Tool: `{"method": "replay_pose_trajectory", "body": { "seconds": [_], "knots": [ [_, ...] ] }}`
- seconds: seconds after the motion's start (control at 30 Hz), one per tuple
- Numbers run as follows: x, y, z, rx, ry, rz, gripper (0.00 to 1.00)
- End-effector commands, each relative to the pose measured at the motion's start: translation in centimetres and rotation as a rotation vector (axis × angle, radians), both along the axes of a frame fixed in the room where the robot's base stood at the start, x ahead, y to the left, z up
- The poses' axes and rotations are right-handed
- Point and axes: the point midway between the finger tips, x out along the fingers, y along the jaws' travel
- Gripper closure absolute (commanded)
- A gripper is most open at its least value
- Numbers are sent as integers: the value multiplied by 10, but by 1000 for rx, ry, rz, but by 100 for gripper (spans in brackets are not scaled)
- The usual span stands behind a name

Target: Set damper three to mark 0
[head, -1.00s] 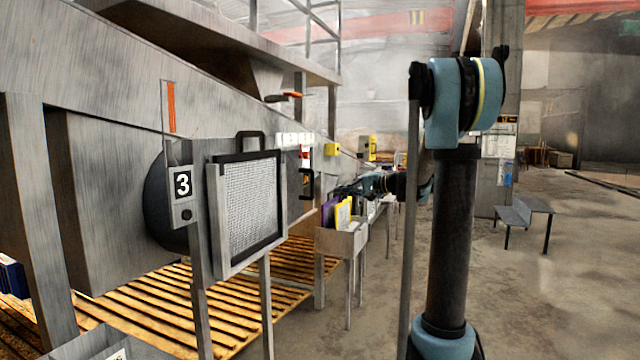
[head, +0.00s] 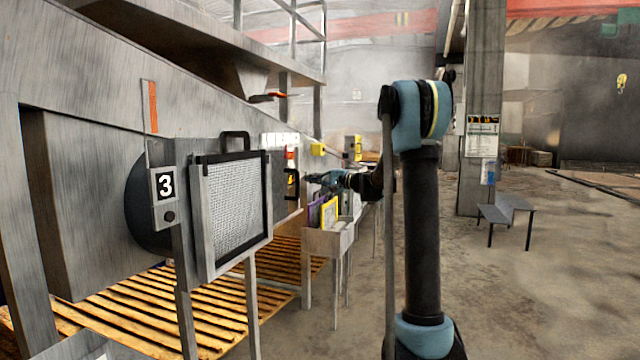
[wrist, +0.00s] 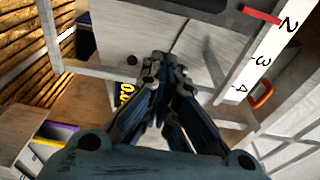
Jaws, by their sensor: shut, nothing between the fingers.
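A plate marked 3 (head: 165,185) hangs on the grey housing at the left of the head view, in front of a dark round disc (head: 138,205). An orange strip (head: 153,107) shows above it. My gripper (head: 309,179) is farther along the row, beside a black handle (head: 292,185) on a grey panel. In the wrist view, my gripper (wrist: 164,62) is shut and empty. Mark 0 is not visible. I cannot tell which damper this scale belongs to.
A mesh panel (head: 230,210) in a black frame stands beside the plate. A grey bin (head: 328,242) with colored frames is below my gripper. An orange handle (wrist: 262,94) is by the scale. Open floor (head: 520,300) lies to the right.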

Motion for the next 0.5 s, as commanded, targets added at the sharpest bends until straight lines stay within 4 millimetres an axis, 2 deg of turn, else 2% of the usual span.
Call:
{"method": "replay_pose_trajectory", "body": {
  "seconds": [0.13,0.3,0.5],
  "knots": [
    [7,19,0,0,0,1,100],
    [-15,20,0,0,0,0,100],
    [-28,22,0,0,0,0,100]
  ]
}}
